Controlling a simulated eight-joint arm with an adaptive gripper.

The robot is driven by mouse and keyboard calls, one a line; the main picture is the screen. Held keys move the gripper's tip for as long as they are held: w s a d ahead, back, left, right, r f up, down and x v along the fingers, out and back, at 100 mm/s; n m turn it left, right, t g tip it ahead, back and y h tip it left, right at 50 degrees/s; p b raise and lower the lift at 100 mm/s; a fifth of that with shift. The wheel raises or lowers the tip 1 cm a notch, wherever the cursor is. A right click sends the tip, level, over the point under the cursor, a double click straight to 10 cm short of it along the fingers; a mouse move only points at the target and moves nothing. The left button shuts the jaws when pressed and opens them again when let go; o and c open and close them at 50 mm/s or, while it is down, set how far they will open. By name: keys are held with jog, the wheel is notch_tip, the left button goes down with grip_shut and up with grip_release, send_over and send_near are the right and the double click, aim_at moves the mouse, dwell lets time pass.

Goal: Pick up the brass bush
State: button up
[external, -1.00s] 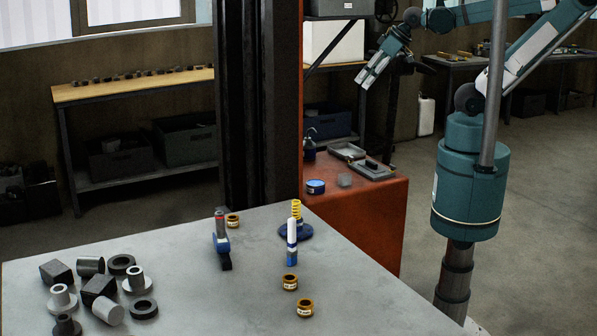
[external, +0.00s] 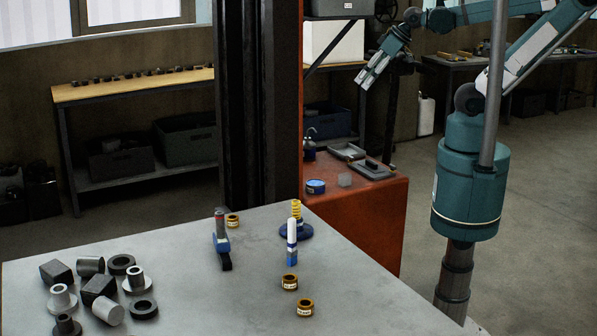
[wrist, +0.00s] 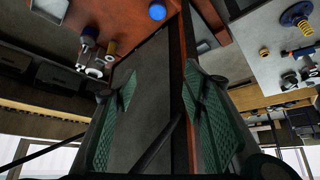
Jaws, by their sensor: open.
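Three brass-coloured rings stand on the grey table: one at the back (external: 232,220) beside a blue-and-black tool, and two nearer the front (external: 290,283) (external: 305,307), with pale label marks on their sides. I cannot tell which of them is the brass bush. One brass ring also shows at the right of the wrist view (wrist: 264,52). My gripper (external: 364,80) hangs high beyond the table, well away from the rings. In the wrist view its two green-padded fingers (wrist: 160,75) are spread apart with nothing between them.
Several grey and black metal parts (external: 100,284) crowd the table's left. A dark pillar (external: 236,100) rises behind the table. An orange cabinet (external: 385,225) holds tins and trays.

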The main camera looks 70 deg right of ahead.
dwell(0.3)
